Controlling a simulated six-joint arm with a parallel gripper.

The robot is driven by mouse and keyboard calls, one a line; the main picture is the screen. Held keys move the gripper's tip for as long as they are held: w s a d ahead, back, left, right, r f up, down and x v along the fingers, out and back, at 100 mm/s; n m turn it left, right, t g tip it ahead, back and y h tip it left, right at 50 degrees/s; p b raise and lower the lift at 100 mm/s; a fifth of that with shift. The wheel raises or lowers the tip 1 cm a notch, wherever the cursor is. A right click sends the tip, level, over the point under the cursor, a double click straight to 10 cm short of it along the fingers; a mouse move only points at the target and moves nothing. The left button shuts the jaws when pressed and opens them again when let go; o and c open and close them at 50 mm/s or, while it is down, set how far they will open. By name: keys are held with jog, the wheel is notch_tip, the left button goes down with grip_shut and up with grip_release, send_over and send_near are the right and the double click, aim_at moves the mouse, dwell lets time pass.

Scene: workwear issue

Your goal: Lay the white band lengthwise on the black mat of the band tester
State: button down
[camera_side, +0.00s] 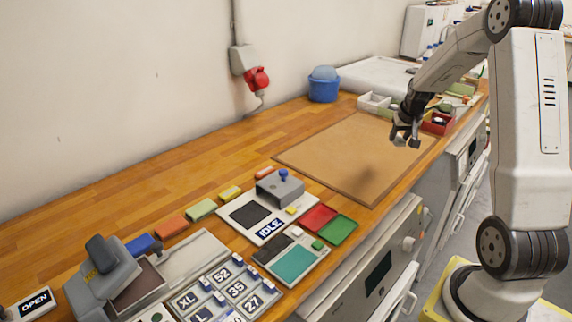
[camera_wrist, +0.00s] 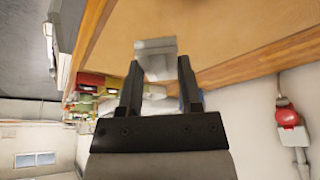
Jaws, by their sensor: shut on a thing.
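My gripper (camera_side: 405,138) is raised above the far right part of the brown board, well away from the band tester. In the wrist view my gripper (camera_wrist: 157,75) is shut on a pale, whitish piece, which I take to be the white band (camera_wrist: 156,54); it sticks out past the fingertips. In the side view I cannot make the band out clearly. The band tester (camera_side: 268,237) stands at the middle front, with a grey head and a sign reading IDLE. Its black mat (camera_side: 249,214) looks bare, to the left of the head.
Orange, green and yellow blocks (camera_side: 202,209) lie behind the tester. Red and green pads (camera_side: 338,229) and a teal panel (camera_side: 294,262) are in front. A size keypad (camera_side: 222,287) and a grey device (camera_side: 103,270) stand at left. The brown board (camera_side: 345,150) is clear.

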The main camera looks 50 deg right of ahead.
jog(key=w+d+f, duration=0.4)
jog(key=w+d, duration=0.1)
jog(key=w, duration=0.2)
send_over(373, 155)
jog(key=s+a, duration=0.1)
jog(key=a, duration=0.1)
jog(key=shift+s+d+f, duration=0.1)
jog(key=shift+d+f, duration=0.05)
jog(key=shift+f, duration=1.2)
jog(key=shift+s+d+f, duration=0.1)
jog(key=shift+f, duration=1.2)
jog(key=shift+w+f, duration=0.1)
jog(key=shift+f, duration=0.05)
jog(key=shift+w+d+f, duration=0.15)
jog(key=shift+f, duration=1.55)
jog(key=shift+f, duration=0.15)
jog(key=shift+c, duration=1.4)
grip_release()
